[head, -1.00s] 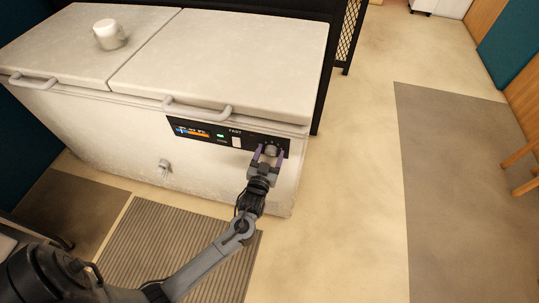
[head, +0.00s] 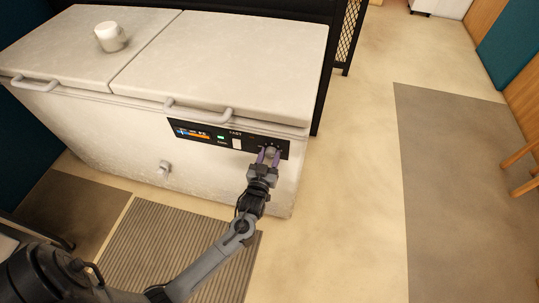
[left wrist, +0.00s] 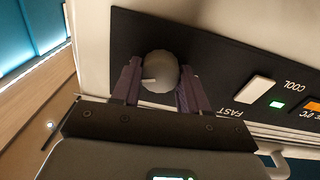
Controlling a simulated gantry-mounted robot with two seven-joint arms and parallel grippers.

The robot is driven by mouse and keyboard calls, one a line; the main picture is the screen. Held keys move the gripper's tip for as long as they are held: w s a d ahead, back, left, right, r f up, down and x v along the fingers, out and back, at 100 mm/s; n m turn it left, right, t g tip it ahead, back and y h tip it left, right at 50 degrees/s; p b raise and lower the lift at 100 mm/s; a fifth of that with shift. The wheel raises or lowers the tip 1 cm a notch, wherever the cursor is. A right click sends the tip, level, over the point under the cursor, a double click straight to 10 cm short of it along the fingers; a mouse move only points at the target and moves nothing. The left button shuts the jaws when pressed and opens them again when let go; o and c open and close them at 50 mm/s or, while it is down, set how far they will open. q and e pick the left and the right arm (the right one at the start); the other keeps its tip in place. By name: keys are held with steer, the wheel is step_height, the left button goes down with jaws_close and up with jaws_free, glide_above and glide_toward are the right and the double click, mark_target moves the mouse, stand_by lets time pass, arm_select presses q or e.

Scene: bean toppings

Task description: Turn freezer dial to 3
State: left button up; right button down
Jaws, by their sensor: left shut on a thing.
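The white chest freezer (head: 110,125) stands at the left and middle of the head view. Its black control panel (head: 203,133) is on the front right. The grey round freezer dial (left wrist: 160,71) shows in the left wrist view, with a pale pointer mark on its left side. My left gripper (head: 268,156) is at the panel with its purple fingers on either side of the dial, shut on it. The same fingers show in the left wrist view (left wrist: 155,86). The dial's numbers cannot be read. My right gripper is not in view.
A white FAST switch (left wrist: 254,91) and a green light (left wrist: 277,105) sit on the panel beside the dial. A white mug (head: 111,37) stands on the freezer's left lid.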

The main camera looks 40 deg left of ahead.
arm_select(q)
steer(key=n+p, duration=0.1)
steer(key=n, duration=0.2)
steer(key=shift+n, duration=0.4)
steer(key=shift+n+p, duration=0.45)
steer(key=shift+n, duration=0.45)
steer(key=o, duration=1.1)
steer(key=shift+c, duration=0.2)
